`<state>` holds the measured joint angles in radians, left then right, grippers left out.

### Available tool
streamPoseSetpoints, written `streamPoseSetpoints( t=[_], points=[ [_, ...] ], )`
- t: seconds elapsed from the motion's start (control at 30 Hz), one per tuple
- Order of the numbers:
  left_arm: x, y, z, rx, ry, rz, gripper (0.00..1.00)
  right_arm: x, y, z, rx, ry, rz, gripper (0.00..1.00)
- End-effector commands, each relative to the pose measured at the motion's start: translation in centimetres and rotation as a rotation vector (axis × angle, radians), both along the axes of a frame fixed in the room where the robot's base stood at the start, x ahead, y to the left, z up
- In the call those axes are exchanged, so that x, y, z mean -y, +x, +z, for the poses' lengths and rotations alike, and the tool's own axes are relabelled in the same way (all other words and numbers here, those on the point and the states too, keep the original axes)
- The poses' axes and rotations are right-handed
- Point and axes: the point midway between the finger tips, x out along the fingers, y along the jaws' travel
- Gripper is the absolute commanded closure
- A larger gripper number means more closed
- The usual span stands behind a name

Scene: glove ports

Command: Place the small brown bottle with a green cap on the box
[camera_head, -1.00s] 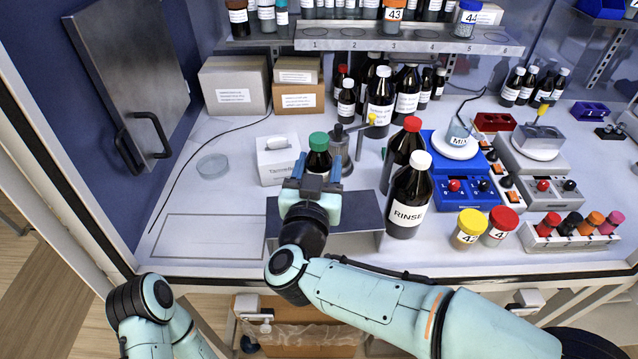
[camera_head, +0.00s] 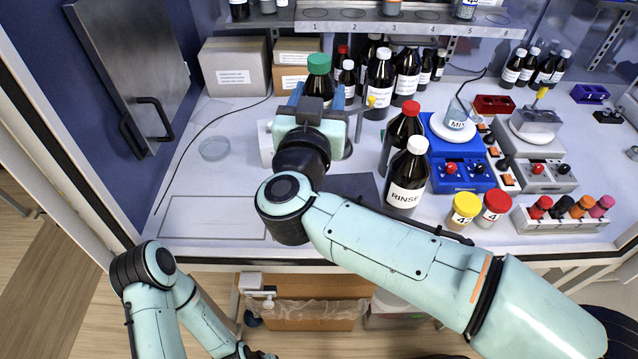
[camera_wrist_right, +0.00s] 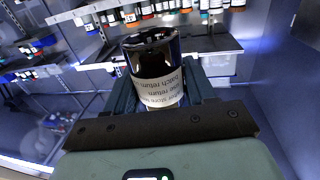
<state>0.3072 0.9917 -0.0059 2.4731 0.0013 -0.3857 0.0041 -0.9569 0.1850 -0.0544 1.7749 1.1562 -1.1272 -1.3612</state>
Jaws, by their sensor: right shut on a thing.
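The small brown bottle with a green cap (camera_head: 319,66) is upright between the fingers of my right gripper (camera_head: 318,98), raised above the bench. In the right wrist view the dark bottle (camera_wrist_right: 153,60) shows with its white label, between both fingers of the gripper (camera_wrist_right: 160,95). A large grey-brown cardboard box (camera_head: 236,68) stands at the back left, to the left of and beyond the bottle. Two smaller stacked boxes (camera_head: 298,52) stand beside it, partly behind the bottle. My left arm shows at the lower left; its gripper is out of view.
Several dark bottles crowd to the right of my gripper, including a red-capped one (camera_head: 402,137) and the RINSE bottle (camera_head: 408,177). A shelf (camera_head: 400,20) overhangs the back. A glass dish (camera_head: 214,149) and a thin cable lie on the left. Bench there is mostly clear.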

Motion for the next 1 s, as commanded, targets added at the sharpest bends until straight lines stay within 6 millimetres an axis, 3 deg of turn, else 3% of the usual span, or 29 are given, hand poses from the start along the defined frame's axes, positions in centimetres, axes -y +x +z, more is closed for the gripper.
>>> streamPoseSetpoints(
  t=[0.17,0.6,0.87,1.0],
  points=[
    [0.0,-0.3,-0.5,-0.003,0.0,0.0,0.57,0.0,0.0,-1.4,-0.002,-0.002,0.0,0.78],
    [0.0,-1.8,-3.5,-0.021,-0.001,0.0,0.57,0.0,0.0,-12.4,-0.004,-0.004,0.0,0.78],
    [0.0,-2.0,-3.9,-0.022,0.0,0.0,0.57,0.0,0.0,-14.8,0.0,-0.001,-0.001,0.78],
    [0.0,-2.2,-4.4,-0.025,0.0,0.0,0.57,0.0,0.0,-17.2,-0.004,-0.004,-0.001,0.78]
  ],
)
